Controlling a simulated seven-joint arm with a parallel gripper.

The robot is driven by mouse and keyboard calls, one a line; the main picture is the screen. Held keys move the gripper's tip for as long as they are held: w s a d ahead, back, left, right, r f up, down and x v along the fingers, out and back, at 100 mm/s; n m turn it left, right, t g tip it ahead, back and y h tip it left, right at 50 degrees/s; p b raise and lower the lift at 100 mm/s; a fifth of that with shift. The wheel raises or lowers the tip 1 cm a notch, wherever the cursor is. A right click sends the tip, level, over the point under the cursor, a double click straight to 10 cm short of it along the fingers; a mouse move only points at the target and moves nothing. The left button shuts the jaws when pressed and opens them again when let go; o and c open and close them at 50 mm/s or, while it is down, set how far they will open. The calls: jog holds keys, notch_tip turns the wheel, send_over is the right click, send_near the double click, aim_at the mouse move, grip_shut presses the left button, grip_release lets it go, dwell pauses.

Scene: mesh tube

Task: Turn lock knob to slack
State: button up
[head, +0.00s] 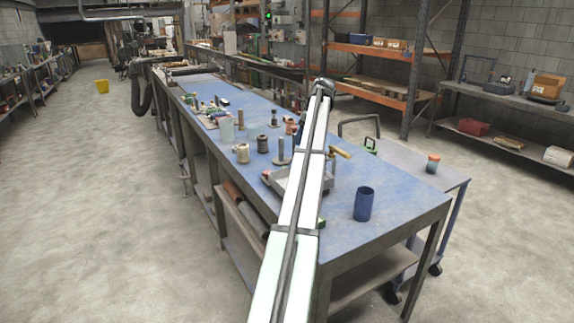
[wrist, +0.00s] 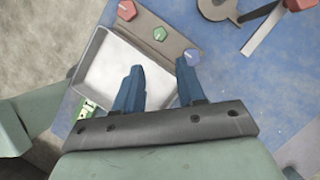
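In the wrist view my gripper (wrist: 160,67) is open, with its two blue fingers apart and nothing seen between the tips. Beyond the fingers is a brown-grey strip with three hexagonal knobs: red (wrist: 127,10), green (wrist: 160,34) and blue (wrist: 193,56). The blue knob is closest to the right fingertip; I cannot tell whether they touch. I cannot tell which knob is the lock knob or how it is turned. No mesh tube can be made out. In the head view my arm hides most of this area.
A shallow pale tray (wrist: 112,72) lies beside the strip, partly under the left finger. A white bar with a red end (wrist: 297,4) and a grey hooked part (wrist: 216,9) lie at upper right. A dark blue cup (head: 364,204) stands on the blue bench (head: 400,208).

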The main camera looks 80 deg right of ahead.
jog(key=x, duration=1.3)
jog(key=shift+w+f, duration=0.15)
jog(key=shift+f, duration=0.05)
jog(key=shift+c, duration=0.4)
grip_shut()
